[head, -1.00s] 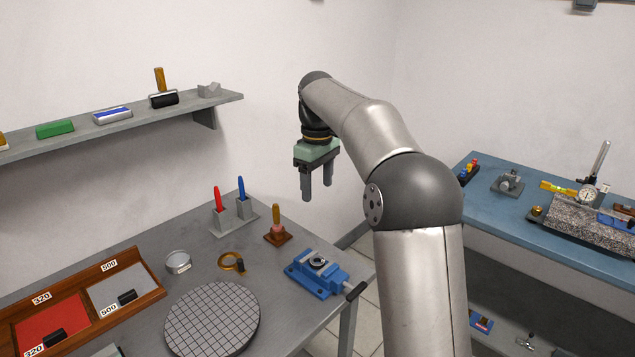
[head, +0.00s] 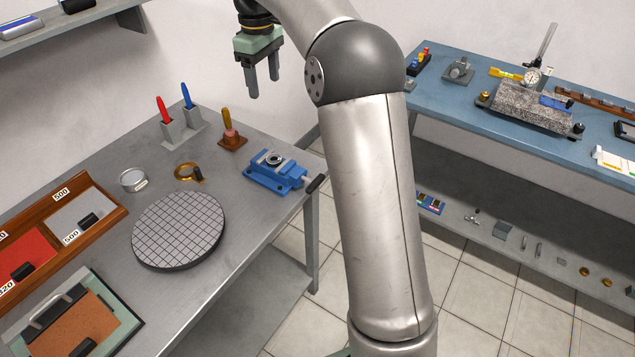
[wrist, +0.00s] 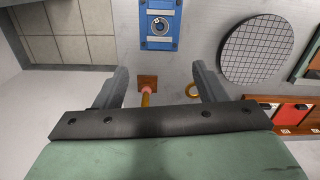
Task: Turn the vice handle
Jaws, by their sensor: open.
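The blue vice (head: 275,171) stands near the right edge of the grey table, with a round part held at its top. Its dark handle (head: 316,183) sticks out at the right, over the table's edge. In the wrist view the vice (wrist: 160,26) is at the top centre and its handle is out of frame. My gripper (head: 264,90) is open and empty, pointing down, above and behind the vice. In the wrist view my gripper's fingers (wrist: 161,88) are spread wide, with a wooden-handled tool below between them.
The wooden-handled tool (head: 231,139) and a pen holder (head: 182,130) stand behind the vice. A brass ring (head: 188,173) and a round gridded plate (head: 178,229) lie to its left. A blue bench (head: 450,103) stands right, across a floor gap.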

